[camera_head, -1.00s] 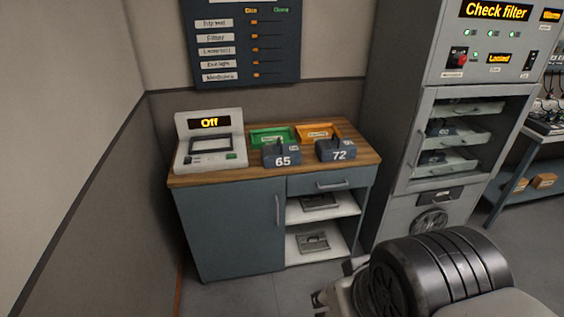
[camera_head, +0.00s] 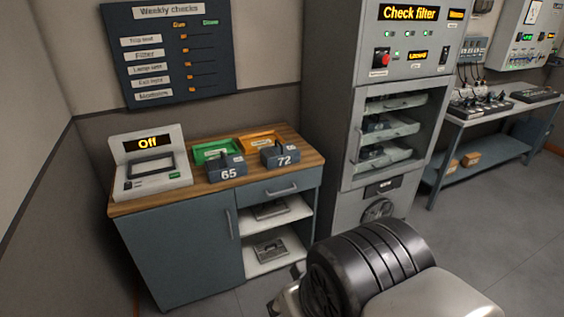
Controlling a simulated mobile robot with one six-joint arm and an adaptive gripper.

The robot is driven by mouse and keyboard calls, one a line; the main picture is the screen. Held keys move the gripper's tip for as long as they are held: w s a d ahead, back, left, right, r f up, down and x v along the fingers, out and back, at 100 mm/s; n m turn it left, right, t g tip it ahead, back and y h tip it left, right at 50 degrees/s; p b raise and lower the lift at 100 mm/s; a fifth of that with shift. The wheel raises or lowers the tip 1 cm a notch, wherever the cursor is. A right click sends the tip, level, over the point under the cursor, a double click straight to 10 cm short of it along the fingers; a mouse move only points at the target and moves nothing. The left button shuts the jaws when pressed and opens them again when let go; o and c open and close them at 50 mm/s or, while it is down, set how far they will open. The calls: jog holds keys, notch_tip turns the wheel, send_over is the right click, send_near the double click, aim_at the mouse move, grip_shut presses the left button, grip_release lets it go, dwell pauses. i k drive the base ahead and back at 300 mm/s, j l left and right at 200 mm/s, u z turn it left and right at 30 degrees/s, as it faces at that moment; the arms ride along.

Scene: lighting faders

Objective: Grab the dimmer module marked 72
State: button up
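The dimmer module marked 72 (camera_head: 282,155) is a dark blue-grey block with a raised handle. It stands on the wooden top of the cabinet (camera_head: 300,146), in front of an orange tray (camera_head: 260,139). A similar module marked 65 (camera_head: 227,170) stands just left of it, in front of a green tray (camera_head: 212,150). My arm shows at the bottom, well below and in front of the cabinet. My gripper's fingers cannot be made out, so its opening cannot be told.
A grey device reading "Off" (camera_head: 149,165) sits left on the cabinet. A tall rack reading "Check filter" (camera_head: 347,120) stands right of it, with modules on shelves. A bench (camera_head: 500,112) is farther right. Floor at right (camera_head: 480,230) is clear.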

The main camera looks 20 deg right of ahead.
aim_at(280, 155)
jog(key=i+l, duration=0.2)
jog(key=i, duration=0.25)
jog(key=i+l, duration=0.2)
jog(key=i, duration=0.25)
jog(key=i+l, duration=0.2)
jog(key=i, duration=0.25)
jog(key=i+l, duration=0.2)
jog(key=i, duration=0.25)
jog(key=i+l, duration=0.15)
jog(key=i, duration=0.35)
jog(key=l+z, duration=0.05)
